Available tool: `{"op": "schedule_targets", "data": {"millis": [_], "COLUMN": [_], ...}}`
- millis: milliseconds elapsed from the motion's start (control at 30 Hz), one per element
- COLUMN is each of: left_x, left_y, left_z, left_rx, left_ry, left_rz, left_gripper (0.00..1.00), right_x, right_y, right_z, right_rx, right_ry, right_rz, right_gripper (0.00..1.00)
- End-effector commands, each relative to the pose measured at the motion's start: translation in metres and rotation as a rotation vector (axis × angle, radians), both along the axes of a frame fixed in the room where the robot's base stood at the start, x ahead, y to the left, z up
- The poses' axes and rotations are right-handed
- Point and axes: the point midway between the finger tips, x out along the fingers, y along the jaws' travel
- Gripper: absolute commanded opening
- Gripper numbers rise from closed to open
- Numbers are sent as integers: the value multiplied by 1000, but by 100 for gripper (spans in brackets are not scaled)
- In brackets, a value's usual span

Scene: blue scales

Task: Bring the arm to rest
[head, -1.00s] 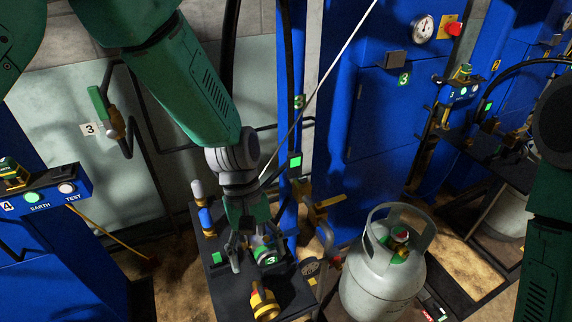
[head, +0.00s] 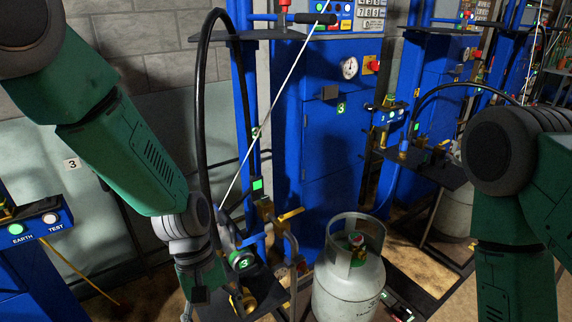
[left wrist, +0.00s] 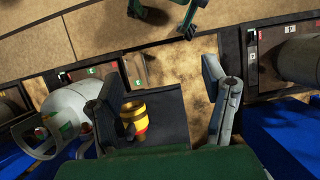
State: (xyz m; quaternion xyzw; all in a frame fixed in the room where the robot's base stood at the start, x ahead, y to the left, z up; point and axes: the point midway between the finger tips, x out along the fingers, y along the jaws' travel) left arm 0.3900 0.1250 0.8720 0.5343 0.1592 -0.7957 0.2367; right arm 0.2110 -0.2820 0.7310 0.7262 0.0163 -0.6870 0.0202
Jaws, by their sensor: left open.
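My left arm (head: 140,160) comes in from the left, and its gripper (head: 192,305) hangs low near the bottom edge in the head view, partly cut off. It is left of the dark stand with the green "3" fitting (head: 241,260). In the left wrist view my left gripper (left wrist: 160,100) has its two grey fingers wide apart, with nothing held between them. A yellow fitting (left wrist: 134,112) on a dark shelf (left wrist: 165,125) shows beyond the fingers. My right arm (head: 510,200) hangs at the right edge; its gripper is out of frame.
A grey gas cylinder (head: 348,285) stands right of the dark stand and also shows in the left wrist view (left wrist: 65,110). A blue cabinet (head: 325,150) stands behind. A black hose (head: 202,110) loops beside the left arm. A blue EARTH/TEST panel (head: 38,228) is at far left.

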Motion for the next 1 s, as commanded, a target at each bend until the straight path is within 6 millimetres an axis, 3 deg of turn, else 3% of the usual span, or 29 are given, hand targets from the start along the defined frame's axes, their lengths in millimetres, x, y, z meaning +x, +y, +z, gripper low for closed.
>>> {"op": "schedule_targets", "data": {"millis": [267, 467, 567, 700, 800, 1000], "left_x": [-20, -51, -72, -117, -148, -178], "left_y": [32, 65, 85, 119, 138, 155], "left_z": [-50, -92, -116, -147, -158, -160], "left_rx": [35, 69, 89, 114, 122, 126], "left_ry": [-71, -149, -195, -278, -341, -420], "left_rz": [-66, -158, -228, -373, -481, -604], "left_gripper": [67, 67, 67, 67, 67, 67], "right_x": [1, 1, 1, 1, 1, 1], "right_y": [0, 0, 0, 0, 0, 0], "right_z": [-4, -7, -10, -14, -17, -20], "right_rx": [0, 0, 0, 0, 0, 0], "right_ry": [-3, -2, -2, -2, -2, -2], "right_rz": [0, 0, 0, 0, 0, 0], "right_gripper": [41, 41, 41, 41, 41, 41]}}
